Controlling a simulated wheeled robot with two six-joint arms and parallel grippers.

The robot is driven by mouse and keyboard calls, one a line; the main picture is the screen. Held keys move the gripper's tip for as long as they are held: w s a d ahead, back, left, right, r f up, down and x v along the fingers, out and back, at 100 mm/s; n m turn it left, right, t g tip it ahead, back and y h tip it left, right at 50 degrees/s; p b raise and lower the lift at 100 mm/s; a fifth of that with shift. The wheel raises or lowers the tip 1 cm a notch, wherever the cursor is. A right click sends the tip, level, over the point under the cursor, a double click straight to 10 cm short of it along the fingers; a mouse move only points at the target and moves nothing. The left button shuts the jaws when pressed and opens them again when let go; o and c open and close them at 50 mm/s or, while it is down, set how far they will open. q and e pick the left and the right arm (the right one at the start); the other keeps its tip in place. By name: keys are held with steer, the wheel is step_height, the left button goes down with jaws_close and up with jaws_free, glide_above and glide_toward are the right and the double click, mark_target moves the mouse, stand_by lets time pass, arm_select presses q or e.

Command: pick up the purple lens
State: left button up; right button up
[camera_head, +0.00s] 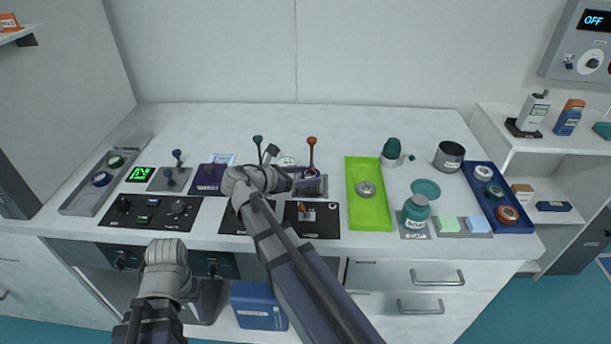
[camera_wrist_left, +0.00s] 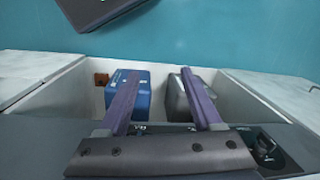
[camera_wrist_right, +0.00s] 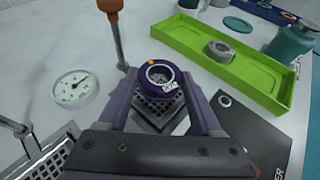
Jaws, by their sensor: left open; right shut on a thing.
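The purple lens (camera_wrist_right: 160,86) is a round ring with a clear centre, an orange dot and a small white label. In the right wrist view it sits between the fingertips of my right gripper (camera_wrist_right: 158,76), which is shut on it. A perforated metal plate (camera_wrist_right: 150,112) is below it; I cannot tell whether they touch. In the head view the right gripper is over the middle of the table, its fingers partly hidden by its wrist. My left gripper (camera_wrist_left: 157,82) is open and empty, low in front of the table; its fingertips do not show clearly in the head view.
An orange-topped post (camera_head: 311,150) stands close behind the lens, and a round dial (camera_wrist_right: 75,88) is to its left. A green tray (camera_head: 370,220) with a grey ring lies to the right. A teal bottle (camera_head: 416,211) and a blue tray (camera_head: 486,168) are further right.

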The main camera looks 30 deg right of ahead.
mark_target(305, 176)
step_height(305, 176, up, 8)
steer(key=p, duration=0.6)
steer(key=shift+f+p, duration=0.15)
steer(key=shift+p, duration=0.25)
arm_select(q)
step_height(305, 176, up, 8)
steer(key=shift+f, duration=0.2)
steer(key=shift+c, duration=0.2)
